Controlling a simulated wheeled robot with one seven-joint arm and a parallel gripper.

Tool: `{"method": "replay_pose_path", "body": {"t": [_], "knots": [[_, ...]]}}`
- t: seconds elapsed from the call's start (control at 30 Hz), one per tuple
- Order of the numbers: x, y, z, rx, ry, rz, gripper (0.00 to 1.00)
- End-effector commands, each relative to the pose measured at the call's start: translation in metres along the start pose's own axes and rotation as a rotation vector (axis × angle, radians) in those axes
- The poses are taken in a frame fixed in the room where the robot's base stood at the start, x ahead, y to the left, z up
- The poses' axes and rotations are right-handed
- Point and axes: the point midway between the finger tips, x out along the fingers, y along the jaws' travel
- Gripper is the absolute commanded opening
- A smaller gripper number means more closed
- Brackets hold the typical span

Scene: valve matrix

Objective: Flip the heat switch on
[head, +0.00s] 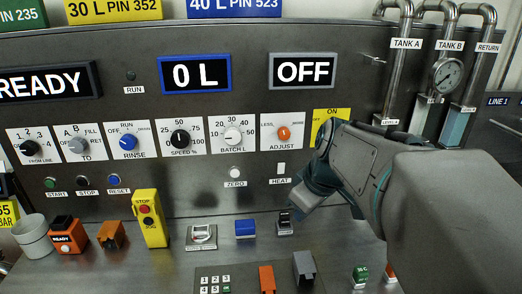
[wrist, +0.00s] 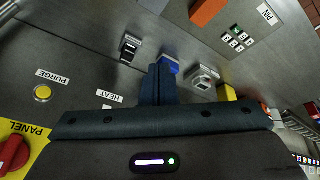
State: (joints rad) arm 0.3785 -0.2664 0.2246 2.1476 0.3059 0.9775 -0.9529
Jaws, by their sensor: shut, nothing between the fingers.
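The heat switch (head: 281,168) is a small white rocker on the upright grey panel, just above the HEAT label (head: 280,181). Its position is too small to read. In the wrist view, the HEAT label (wrist: 109,96) shows left of my fingers, and the switch is at most barely visible above my gripper's body. My gripper (head: 298,207) is to the right of and below the switch in the head view, apart from it. In the wrist view, its dark blue fingers (wrist: 162,84) are shut and empty. A display (head: 302,71) reads OFF.
The ADJUST knob (head: 283,133) is above the switch, and the white ZERO button (head: 235,172) is left of it. A yellow plate (head: 325,118) marked ON is partly behind my arm. A black rocker (head: 285,218) and blue block (head: 245,228) stand on the bench below.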

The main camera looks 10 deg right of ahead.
Motion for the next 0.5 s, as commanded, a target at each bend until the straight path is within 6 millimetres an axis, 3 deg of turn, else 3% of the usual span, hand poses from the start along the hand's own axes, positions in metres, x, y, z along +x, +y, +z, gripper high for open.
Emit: {"method": "replay_pose_path", "body": {"t": [0.5], "knots": [[-0.003, 0.093, -0.066, -0.57, 0.257, 0.003, 0.0]]}}
